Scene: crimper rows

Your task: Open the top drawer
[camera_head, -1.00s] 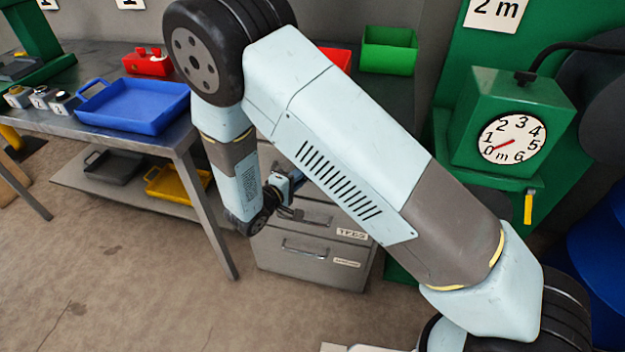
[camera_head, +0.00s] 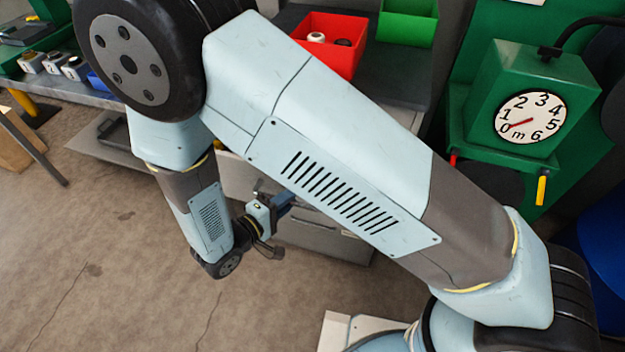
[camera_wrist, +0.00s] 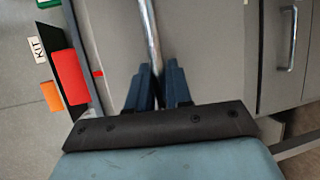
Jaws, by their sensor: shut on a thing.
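The grey drawer cabinet (camera_head: 325,240) stands in the middle, partly hidden behind my arm. The top drawer (camera_wrist: 215,45) shows its grey front in the wrist view. Its metal bar handle (camera_wrist: 150,35) runs down between my fingers. My gripper (camera_wrist: 158,80) is shut on this handle; it also shows in the head view (camera_head: 284,204), at the cabinet front. A lower drawer with its own handle (camera_wrist: 291,40) is at the right in the wrist view, apart from my gripper. I cannot tell whether the top drawer stands out from the cabinet.
A red bin (camera_head: 345,62) with small items and a green bin (camera_head: 408,25) sit on the bench above the cabinet. A green stand with a dial (camera_head: 530,115) is at the right. Another workbench is at the left. The floor (camera_head: 110,270) at front left is clear.

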